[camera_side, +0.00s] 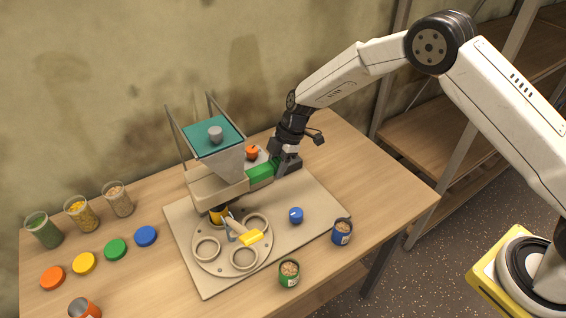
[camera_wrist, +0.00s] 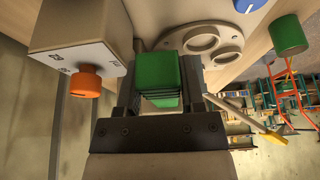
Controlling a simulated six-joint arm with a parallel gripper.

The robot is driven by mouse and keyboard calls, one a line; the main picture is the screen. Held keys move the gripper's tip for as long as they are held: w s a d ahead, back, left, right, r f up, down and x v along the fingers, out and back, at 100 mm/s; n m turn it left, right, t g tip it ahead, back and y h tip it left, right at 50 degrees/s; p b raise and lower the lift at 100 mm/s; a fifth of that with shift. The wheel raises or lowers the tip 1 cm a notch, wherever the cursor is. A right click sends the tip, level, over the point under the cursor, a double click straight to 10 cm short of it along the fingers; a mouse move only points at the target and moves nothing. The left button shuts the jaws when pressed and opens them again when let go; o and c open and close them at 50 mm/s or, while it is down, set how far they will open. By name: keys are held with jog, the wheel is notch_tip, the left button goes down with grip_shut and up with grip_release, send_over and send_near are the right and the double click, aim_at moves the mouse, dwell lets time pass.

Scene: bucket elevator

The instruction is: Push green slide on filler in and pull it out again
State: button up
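The filler (camera_side: 218,187) stands on a beige board, with a hopper under a teal lid on top. The green slide (camera_side: 259,173) sticks out of the filler's right side. In the wrist view the green slide (camera_wrist: 156,72) lies between my two fingers, its ridged end toward my palm. My gripper (camera_side: 278,168) is at the slide's outer end. In the wrist view my gripper (camera_wrist: 160,98) has a finger close against each side of the slide and looks shut on it. How far the slide sits inside the filler is hidden.
A white box with an orange knob (camera_wrist: 85,82) stands close beside my gripper.

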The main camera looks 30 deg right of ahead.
aim_at(260, 169)
jog(key=c, duration=0.4)
jog(key=shift+o, duration=0.2)
jog(key=shift+a, duration=2.85)
jog(key=shift+d, duration=0.25)
dwell(0.7)
jog(key=shift+d, duration=2.85)
jog(key=shift+a, duration=0.25)
